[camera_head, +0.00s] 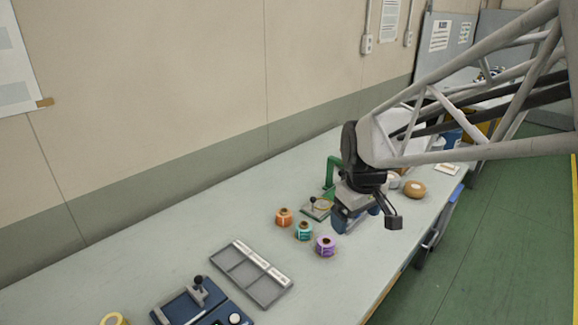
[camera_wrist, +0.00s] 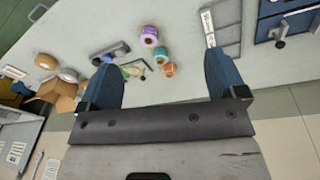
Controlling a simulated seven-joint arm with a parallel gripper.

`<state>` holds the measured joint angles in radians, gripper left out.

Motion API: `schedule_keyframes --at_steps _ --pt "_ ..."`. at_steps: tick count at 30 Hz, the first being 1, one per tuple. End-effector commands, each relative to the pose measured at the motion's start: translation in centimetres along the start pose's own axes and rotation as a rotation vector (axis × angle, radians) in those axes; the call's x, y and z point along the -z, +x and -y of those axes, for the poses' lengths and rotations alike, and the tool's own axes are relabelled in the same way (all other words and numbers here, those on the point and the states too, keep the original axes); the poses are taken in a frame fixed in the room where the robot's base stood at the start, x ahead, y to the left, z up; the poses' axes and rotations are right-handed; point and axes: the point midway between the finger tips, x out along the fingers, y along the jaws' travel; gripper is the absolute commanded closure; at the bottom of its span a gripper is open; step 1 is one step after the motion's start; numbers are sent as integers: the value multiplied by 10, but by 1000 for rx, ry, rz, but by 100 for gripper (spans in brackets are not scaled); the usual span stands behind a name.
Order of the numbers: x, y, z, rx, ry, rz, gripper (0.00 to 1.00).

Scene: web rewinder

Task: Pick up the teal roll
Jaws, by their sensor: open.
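The teal roll (camera_head: 303,231) stands on the grey-green bench between an orange roll (camera_head: 284,217) and a purple roll (camera_head: 326,246). In the wrist view the teal roll (camera_wrist: 161,55) lies beyond and between my fingers, on the bench, with the purple roll (camera_wrist: 149,37) and the orange roll (camera_wrist: 168,69) on either side. My gripper (camera_head: 356,219) is above the bench, to the right of the rolls. In the wrist view my gripper (camera_wrist: 163,78) has its two blue fingers wide apart with nothing between them.
A grey divided tray (camera_head: 251,274) and a blue device (camera_head: 203,306) lie at the front left, near a yellow roll (camera_head: 114,319). A green stand (camera_head: 331,176) is behind my gripper. A brown roll (camera_head: 415,189) sits farther right.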

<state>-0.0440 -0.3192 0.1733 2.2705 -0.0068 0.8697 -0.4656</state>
Motion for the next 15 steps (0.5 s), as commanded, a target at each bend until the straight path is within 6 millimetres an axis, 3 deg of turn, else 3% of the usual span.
schedule_keyframes --at_steps 15 --pt "105 72 -30 39 -340 44 10"
